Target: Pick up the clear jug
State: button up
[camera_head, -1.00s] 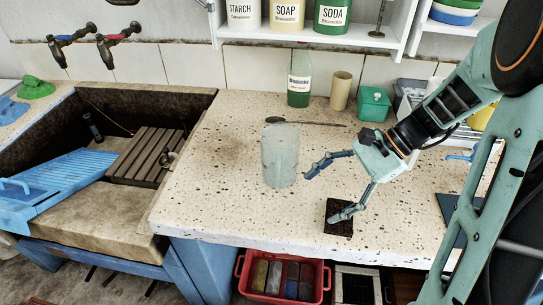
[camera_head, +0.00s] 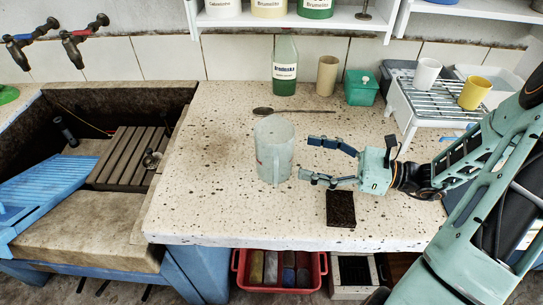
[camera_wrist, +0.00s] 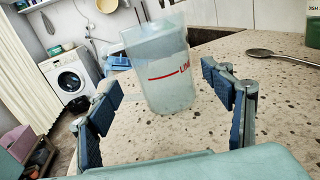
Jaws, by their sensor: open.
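The clear jug (camera_head: 274,150) stands upright on the speckled stone counter (camera_head: 200,205), left of my gripper. It is translucent, and in the wrist view the jug (camera_wrist: 160,78) shows a red line and red lettering. My gripper (camera_head: 307,158) is open, its fingers pointing left toward the jug, with a small gap between fingertips and jug in the head view. In the wrist view my gripper's blue-padded fingers (camera_wrist: 165,90) stand on either side of the jug's picture, and nothing is held between them. The jug's handle is not clear to see.
A dark block (camera_head: 340,209) lies just below my gripper. A spoon (camera_head: 290,110) lies behind the jug. A green bottle (camera_head: 285,66), a tan cup (camera_head: 327,75) and a green box (camera_head: 361,88) stand at the back. A rack (camera_head: 437,92) with cups is at right.

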aim_at(276, 150)
jog(key=b+x, duration=0.1)
jog(key=x, duration=0.7)
jog(key=shift+w+a+f, duration=0.1)
jog(key=shift+a, duration=0.3)
jog(key=c, duration=1)
